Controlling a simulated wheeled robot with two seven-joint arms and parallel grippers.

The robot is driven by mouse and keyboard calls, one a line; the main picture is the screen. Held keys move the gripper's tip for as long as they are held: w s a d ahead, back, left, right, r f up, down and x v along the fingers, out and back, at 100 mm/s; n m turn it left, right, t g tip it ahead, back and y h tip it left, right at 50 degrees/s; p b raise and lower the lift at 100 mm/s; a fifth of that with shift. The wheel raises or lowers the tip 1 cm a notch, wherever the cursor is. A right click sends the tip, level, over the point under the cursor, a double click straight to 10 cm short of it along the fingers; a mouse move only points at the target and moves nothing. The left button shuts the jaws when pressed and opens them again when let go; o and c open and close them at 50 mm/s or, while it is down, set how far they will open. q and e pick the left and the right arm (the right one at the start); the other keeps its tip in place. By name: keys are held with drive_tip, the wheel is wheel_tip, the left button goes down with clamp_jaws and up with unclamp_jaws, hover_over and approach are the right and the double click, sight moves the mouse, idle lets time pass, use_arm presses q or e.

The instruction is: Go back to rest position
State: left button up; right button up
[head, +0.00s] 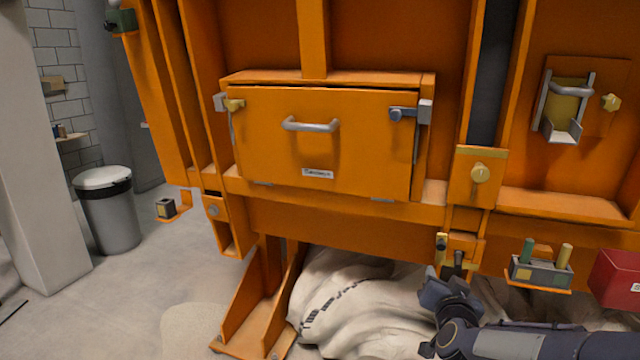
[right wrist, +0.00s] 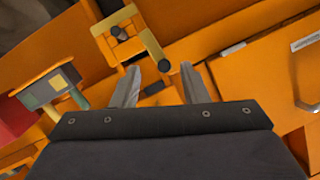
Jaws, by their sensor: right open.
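My right gripper (head: 452,285) is in the lower right of the head view, its arm coming in from the right edge. It is in front of the orange machine (head: 330,218), just below a small latch block (head: 461,246) with a yellowish knob. In the right wrist view the two grey fingers of the right gripper (right wrist: 160,78) stand apart with nothing between them. The latch block (right wrist: 128,36) shows beyond the fingertips there. I cannot tell from the head view whether the fingers touch it. My left gripper is in neither view.
A closed orange door (head: 325,155) with a grey handle (head: 310,125) faces me. A pale sack (head: 350,305) lies under the machine, close to my right gripper. A holder (head: 541,272) and a red box (head: 619,275) are at the right. A bin (head: 106,210) stands left; floor there is clear.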

drive_tip(key=s+a+f+n+g+y, duration=0.2)
drive_tip(key=s+g, duration=0.1)
drive_tip(key=s, duration=0.8)
drive_tip(key=s+a+f+n+g+y, duration=0.1)
drive_tip(key=s+a+f+g+y, duration=0.15)
drive_tip(key=s, duration=0.95)
drive_tip(key=s+a+f+n+g+y, duration=0.2)
drive_tip(key=s+g+y, duration=0.15)
drive_tip(key=s, duration=0.75)
wheel_tip(320, 180, up, 27)
drive_tip(key=g+p, duration=0.1)
drive_tip(key=p, duration=2.6)
drive_tip(key=shift+s+r+h+p, duration=0.2)
drive_tip(key=shift+s+h+p, duration=0.1)
drive_tip(key=shift+s+p, duration=0.1)
